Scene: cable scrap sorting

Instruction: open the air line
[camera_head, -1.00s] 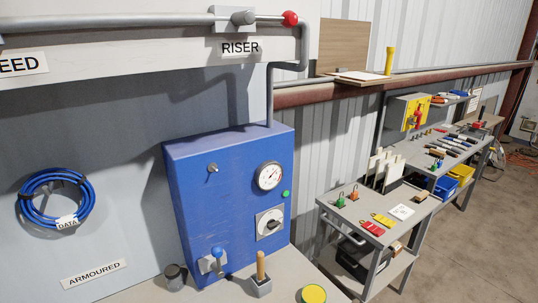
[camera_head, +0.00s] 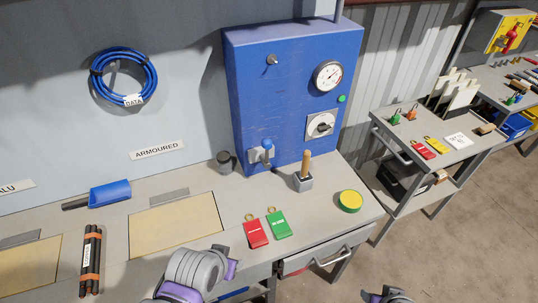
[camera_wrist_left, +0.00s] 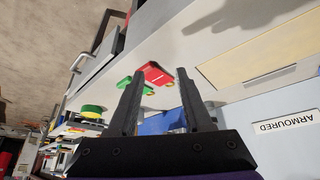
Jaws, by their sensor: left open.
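The blue cabinet (camera_head: 290,100) stands at the back of the bench. Low on its front is a small valve on a grey plate (camera_head: 256,156) with a blue-tipped lever (camera_head: 268,147) standing roughly upright. A round gauge (camera_head: 328,76), a green button (camera_head: 342,99) and a rotary switch (camera_head: 321,125) are on the same face. My left arm shows at the bottom of the head view, short of the cabinet. In the left wrist view my left gripper (camera_wrist_left: 160,74) is open with nothing between its fingers. My right gripper is not seen; only a small dark part shows at the bottom edge.
A shelved cart (camera_head: 430,150) stands to the right.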

